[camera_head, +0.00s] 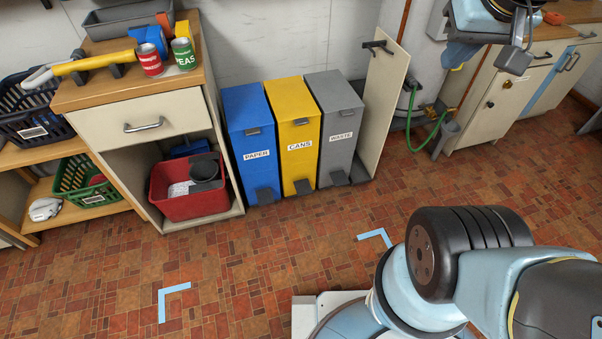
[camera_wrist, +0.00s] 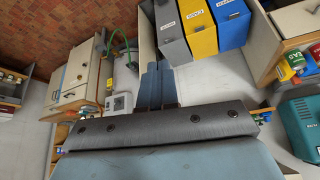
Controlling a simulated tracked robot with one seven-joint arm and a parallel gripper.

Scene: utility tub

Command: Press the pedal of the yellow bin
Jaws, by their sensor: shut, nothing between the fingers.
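The yellow bin (camera_head: 299,128), labelled CANS, stands on the floor between a blue bin and a grey bin, with its lid shut. Its dark pedal (camera_head: 303,187) sticks out at the foot of its front and looks unpressed. The yellow bin also shows upside down at the top of the wrist view (camera_wrist: 199,30), where its pedal cannot be made out. My gripper (camera_wrist: 156,68) is shut and empty, its two blue-grey fingers side by side. It is up in the air, well apart from the pedal; part of my arm's end shows at the top right of the head view.
The blue bin (camera_head: 248,115) labelled PAPER and the grey bin (camera_head: 336,110) labelled WASTE flank the yellow one, each with its own pedal. An upright cream panel (camera_head: 384,105) stands right of the grey bin. The tiled floor (camera_head: 255,260) before the bins is clear.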

